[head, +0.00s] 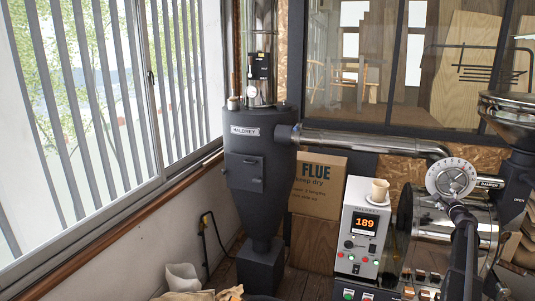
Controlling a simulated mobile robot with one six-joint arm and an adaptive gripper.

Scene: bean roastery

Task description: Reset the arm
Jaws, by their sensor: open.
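My dark arm rises from the lower right of the head view, in front of the roaster drum (405,220). My gripper (456,204) is at its upper end, just below the round damper dial (450,177). The gripper is open; its fingers are small and dark against the machine. I cannot tell whether they touch the dial or its lever. Nothing shows held in it.
A control box (360,229) reading 189 carries a paper cup (380,190). A dark cyclone (256,160) joins a steel pipe (365,141). Behind are a FLUE carton (318,182) and a glazed partition. Sacks (195,292) lie low at left. The window is left.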

